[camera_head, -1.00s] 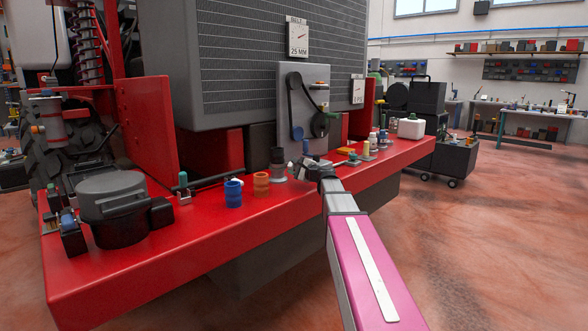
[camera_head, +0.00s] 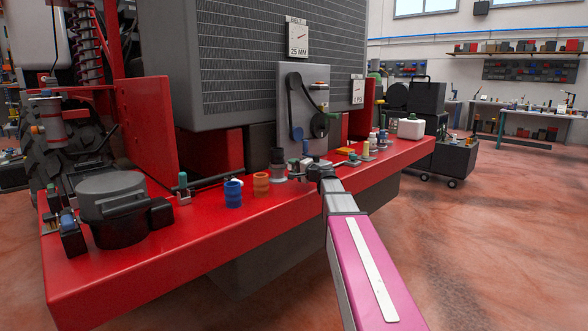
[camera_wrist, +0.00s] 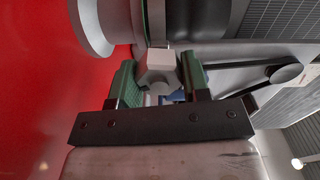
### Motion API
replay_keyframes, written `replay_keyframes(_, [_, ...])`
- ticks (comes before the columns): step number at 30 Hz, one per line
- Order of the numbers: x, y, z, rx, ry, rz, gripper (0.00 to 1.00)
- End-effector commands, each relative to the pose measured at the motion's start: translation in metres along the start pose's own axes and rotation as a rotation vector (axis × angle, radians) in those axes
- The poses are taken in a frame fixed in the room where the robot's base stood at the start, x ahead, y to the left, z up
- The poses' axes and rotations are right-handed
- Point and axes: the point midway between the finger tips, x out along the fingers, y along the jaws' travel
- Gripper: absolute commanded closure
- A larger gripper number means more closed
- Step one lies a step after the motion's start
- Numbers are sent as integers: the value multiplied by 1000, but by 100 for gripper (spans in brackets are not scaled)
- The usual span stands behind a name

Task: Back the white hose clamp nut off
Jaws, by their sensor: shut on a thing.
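The white hose clamp nut (camera_wrist: 160,64) is a pale faceted block below the clamp's band in the wrist view. My gripper (camera_wrist: 160,84) has its green-padded jaws on either side of the nut and is shut on it. The nut sits against a dark hose (camera_wrist: 200,18) with a thin green strip beside it. In the head view my gripper (camera_head: 300,169) is at the dark upright hose fitting (camera_head: 278,160) on the red bumper shelf. The nut is too small to make out there.
The red shelf (camera_head: 220,245) carries blue (camera_head: 233,194) and orange (camera_head: 261,184) ribbed hoses to the left and a black canister (camera_head: 112,215) at the far left. Small bottles and a white jug (camera_head: 411,128) stand to the right. A belt-and-pulley panel (camera_head: 304,105) rises behind my gripper.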

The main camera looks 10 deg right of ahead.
Motion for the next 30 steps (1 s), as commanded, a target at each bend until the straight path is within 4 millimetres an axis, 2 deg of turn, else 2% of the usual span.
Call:
replay_keyframes(13, [1, 0, 0, -8, -2, 1, 81])
replay_keyframes(14, [1, 0, 0, -8, -2, 1, 47])
replay_keyframes(15, [1, 0, 0, -8, -1, 1, 34])
replay_keyframes(16, [1, 0, 0, -8, -1, 1, 31])
replay_keyframes(25, [-2, 0, 0, -7, 0, 0, 31])
replay_keyframes(30, [-20, 0, 1, -7, 1, 0, 31])
